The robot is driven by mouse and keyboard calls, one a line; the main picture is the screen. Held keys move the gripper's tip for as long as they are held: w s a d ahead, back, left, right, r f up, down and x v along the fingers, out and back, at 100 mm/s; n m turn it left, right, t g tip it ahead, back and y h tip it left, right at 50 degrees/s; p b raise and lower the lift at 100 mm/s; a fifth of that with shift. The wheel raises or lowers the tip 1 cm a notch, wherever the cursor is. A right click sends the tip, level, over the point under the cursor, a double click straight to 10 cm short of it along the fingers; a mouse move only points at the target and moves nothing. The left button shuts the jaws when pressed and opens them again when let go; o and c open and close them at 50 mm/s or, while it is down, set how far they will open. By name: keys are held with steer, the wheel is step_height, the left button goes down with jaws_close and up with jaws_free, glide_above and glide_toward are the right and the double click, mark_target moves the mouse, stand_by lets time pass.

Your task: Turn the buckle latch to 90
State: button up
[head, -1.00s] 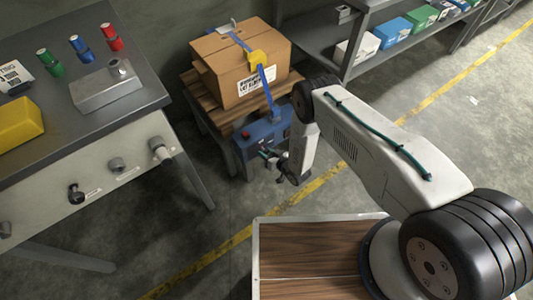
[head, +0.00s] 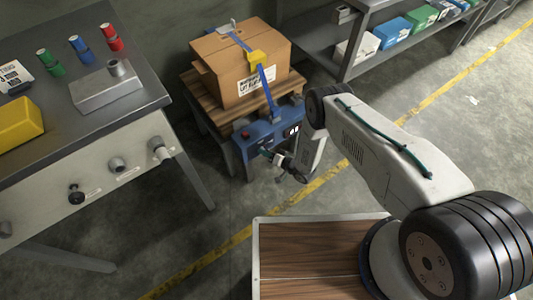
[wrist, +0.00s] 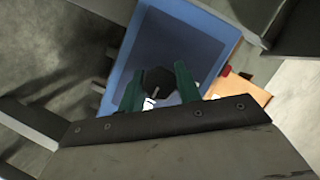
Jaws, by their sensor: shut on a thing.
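A black, many-sided knob (wrist: 157,78) with a pale line on its face stands on a blue panel (wrist: 205,38) in the wrist view. It may be the buckle latch, but I cannot tell for sure. My gripper (wrist: 159,82) has its green fingers on both sides of the knob and is shut on it. In the head view my gripper (head: 272,156) is at the front of the blue box (head: 258,133), and the knob is too small to make out.
The carton stands on a wooden pallet-like stand (head: 208,100) above the blue box. A shelf (head: 325,65) with boxes stands at back right. Floor between is clear.

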stand_by(0.4)
steer(key=o, duration=1)
steer(key=shift+c, duration=0.2)
steer(key=v, duration=0.7)
steer(key=shift+s+d, duration=0.2)
steer(key=shift+d, duration=0.15)
